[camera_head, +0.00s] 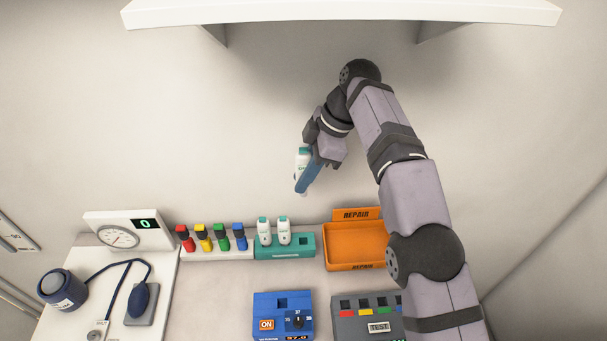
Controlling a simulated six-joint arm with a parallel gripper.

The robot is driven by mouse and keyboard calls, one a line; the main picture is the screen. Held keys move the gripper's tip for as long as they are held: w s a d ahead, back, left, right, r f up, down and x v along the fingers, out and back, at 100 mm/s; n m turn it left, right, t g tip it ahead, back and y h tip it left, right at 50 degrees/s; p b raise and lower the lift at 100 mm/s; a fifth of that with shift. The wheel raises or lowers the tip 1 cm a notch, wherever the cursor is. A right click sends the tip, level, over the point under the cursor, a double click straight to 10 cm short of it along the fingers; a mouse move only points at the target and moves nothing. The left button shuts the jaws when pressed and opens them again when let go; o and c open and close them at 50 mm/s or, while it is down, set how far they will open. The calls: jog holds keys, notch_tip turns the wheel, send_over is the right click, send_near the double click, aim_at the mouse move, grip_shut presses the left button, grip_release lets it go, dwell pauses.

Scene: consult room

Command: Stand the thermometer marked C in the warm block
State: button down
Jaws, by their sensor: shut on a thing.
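My gripper (309,178) is raised in front of the wall, above and behind the teal rack. Its blue fingers are shut on a white thermometer (302,159) with a teal top, held roughly upright. The fingers hide its lower part, and its letter is too small to read. Two similar thermometers, a left one (264,232) and a right one (284,231), stand in the teal rack (287,253); their marks are unreadable too. A blue unit (268,310) at the front, likely the warm block, has an ON label, a dial, a lit number display and a dark, empty-looking square socket.
An orange REPAIR tray (353,266) stands right of the rack and looks empty. A grey TEST box (350,329) with coloured marks is front right. Several coloured pieces stand in a white rack (228,255). A shelf (340,12) overhangs above.

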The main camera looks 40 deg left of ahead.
jog(key=shift+s, duration=0.1)
dwell(0.3)
jog(key=shift+s+a+f, duration=0.1)
jog(key=shift+s+f, duration=0.25)
jog(key=shift+s, duration=0.15)
jog(key=s+d+f+n+b, duration=0.2)
jog(key=s+d+f, duration=0.2)
jog(key=s, duration=0.4)
jog(key=s+d+f+n+g+h+b, duration=0.1)
jog(key=s+d+f+n+b, duration=0.1)
jog(key=s+d+f, duration=0.3)
jog(key=s+f+b, duration=0.1)
jog(key=s+f, duration=0.1)
jog(key=s, duration=0.1)
jog(key=shift+s, duration=0.15)
jog(key=shift+f, duration=0.1)
jog(key=shift+f+b, duration=1.45)
jog(key=shift+f, duration=0.75)
jog(key=shift+f+b, duration=1.9)
jog(key=shift+f, duration=0.1)
